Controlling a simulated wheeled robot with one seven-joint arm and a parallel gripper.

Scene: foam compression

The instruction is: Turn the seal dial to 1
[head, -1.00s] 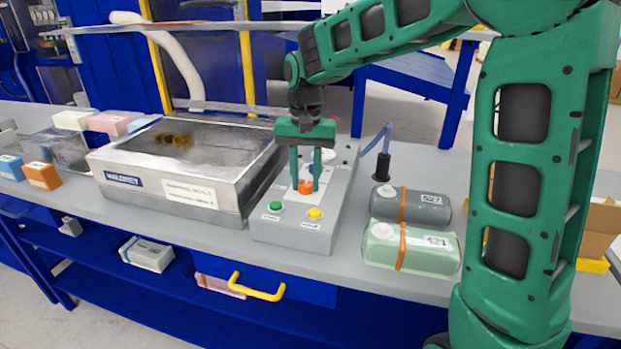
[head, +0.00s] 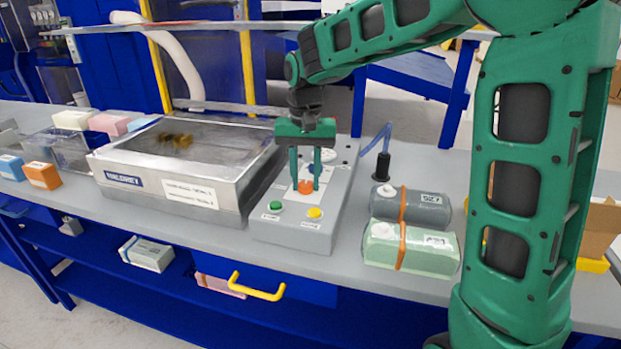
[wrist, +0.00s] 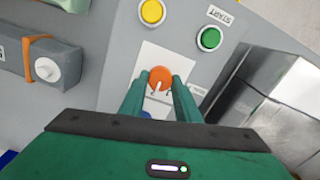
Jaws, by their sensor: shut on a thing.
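The orange seal dial (head: 305,187) sits on a white plate on the grey control panel (head: 290,237). In the wrist view the dial (wrist: 159,77) shows a pale pointer mark, with small markings on the plate below it that I cannot read fully. My gripper (head: 305,186) points down over the panel and is shut on the dial, with one green finger on each side. The fingers also show around the dial in the wrist view (wrist: 158,84). A blue part behind the dial is mostly hidden by my gripper.
A green button (head: 275,205) and a yellow button (head: 314,212) sit close in front of the dial. A metal chamber (head: 150,195) stands left of the panel. Grey (head: 425,210) and green (head: 435,252) wrapped blocks lie to the right.

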